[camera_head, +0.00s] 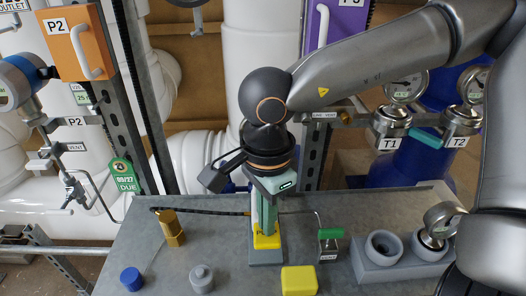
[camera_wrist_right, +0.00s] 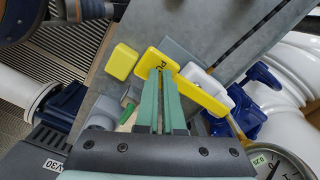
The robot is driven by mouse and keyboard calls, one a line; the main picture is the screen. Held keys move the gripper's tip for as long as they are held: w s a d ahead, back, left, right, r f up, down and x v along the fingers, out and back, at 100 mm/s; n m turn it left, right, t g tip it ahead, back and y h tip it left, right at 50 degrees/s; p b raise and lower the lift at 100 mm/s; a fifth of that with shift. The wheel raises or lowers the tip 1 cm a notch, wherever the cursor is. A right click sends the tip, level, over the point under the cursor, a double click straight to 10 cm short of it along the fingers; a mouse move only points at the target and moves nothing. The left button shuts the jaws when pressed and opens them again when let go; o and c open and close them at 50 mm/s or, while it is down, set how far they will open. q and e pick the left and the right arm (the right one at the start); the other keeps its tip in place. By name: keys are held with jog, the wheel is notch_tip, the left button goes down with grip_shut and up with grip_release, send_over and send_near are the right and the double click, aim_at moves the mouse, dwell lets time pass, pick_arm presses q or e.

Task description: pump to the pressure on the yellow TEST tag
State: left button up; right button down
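The hand pump's yellow lever (camera_head: 267,241) with dark lettering is at the middle of the grey bench, above a grey base (camera_head: 265,257). It also shows in the right wrist view (camera_wrist_right: 205,98). My right gripper (camera_head: 265,228) points down from above, its green fingers close together with their tips at the lever's lettered end. The wrist view (camera_wrist_right: 160,72) shows only a narrow gap between the fingers; whether the tips pinch or just touch the lever is unclear. No yellow TEST tag can be made out. A green tag (camera_head: 124,175) reads 09/27 DUE. My left gripper is out of view.
On the bench (camera_head: 225,225) are a brass fitting (camera_head: 172,228), blue cap (camera_head: 131,278), grey knob (camera_head: 201,279), yellow block (camera_head: 299,280), green-handled valve (camera_head: 330,240) and grey holder (camera_head: 375,267). Gauges T1 (camera_head: 405,86) and T2 (camera_head: 473,84) stand behind. Pipes and posts crowd the back.

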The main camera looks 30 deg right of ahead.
jog(key=shift+d+r+p, duration=0.1)
jog(key=shift+r+p, duration=0.35)
jog(key=shift+p, duration=0.15)
notch_tip(320, 180, up, 4)
jog(key=shift+p, duration=1.25)
